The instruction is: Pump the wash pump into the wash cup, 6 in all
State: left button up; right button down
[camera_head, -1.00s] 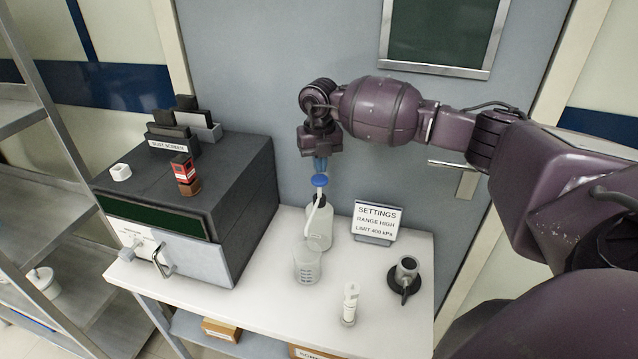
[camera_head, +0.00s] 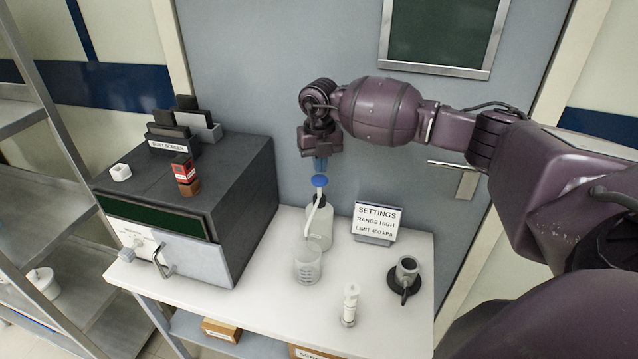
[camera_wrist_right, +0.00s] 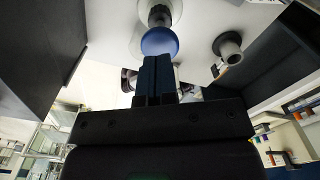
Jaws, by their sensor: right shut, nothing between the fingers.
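The wash pump (camera_head: 319,222) is a pale translucent bottle with a blue pump head (camera_head: 319,181) and a thin spout angled down to the front left. It stands upright on the white table. The wash cup (camera_head: 308,265) is a clear cup with markings, in front of the bottle below the spout; I cannot tell its contents. My right gripper (camera_head: 320,163) points down, shut and empty, directly above the blue head. In the right wrist view its closed fingers (camera_wrist_right: 157,78) reach the edge of the blue head (camera_wrist_right: 159,41); I cannot tell whether they touch. My left gripper is out of view.
A dark instrument box (camera_head: 245,195) stands at the left of the table. A settings sign (camera_head: 376,222) is right of the bottle. A grey fitting on a black base (camera_head: 405,275) and a small white cylinder (camera_head: 350,303) stand at the front right.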

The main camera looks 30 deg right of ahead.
dwell(0.4)
jog(key=shift+f, duration=0.15)
jog(key=shift+f+b, duration=0.4)
jog(key=shift+f, duration=0.1)
jog(key=shift+f, duration=0.15)
jog(key=shift+f, duration=0.1)
